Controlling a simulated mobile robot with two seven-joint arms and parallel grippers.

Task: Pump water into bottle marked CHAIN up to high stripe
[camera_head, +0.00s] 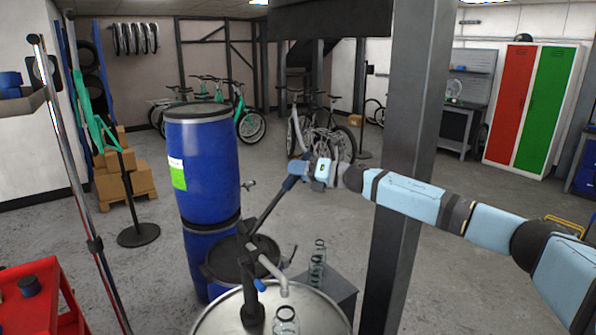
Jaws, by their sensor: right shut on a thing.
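My right gripper (311,172) is shut on the upper end of the dark pump lever (268,214). The lever slants up and to the right from the pump head (262,247). The pump stands on the pale round top of a drum (222,318), and its grey spout (277,272) bends down toward the front. A clear bottle (286,320) stands below the spout, cut off by the bottom edge. Its label, stripes and water level cannot be made out. Other clear bottles (318,268) stand behind to the right. My left gripper is out of view.
Stacked blue barrels (205,165) stand behind the pump on the left. A steel post (405,180) rises close on the right, behind my right arm. A dark box (342,290) is beside the drum, and a red cart (45,290) is at lower left.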

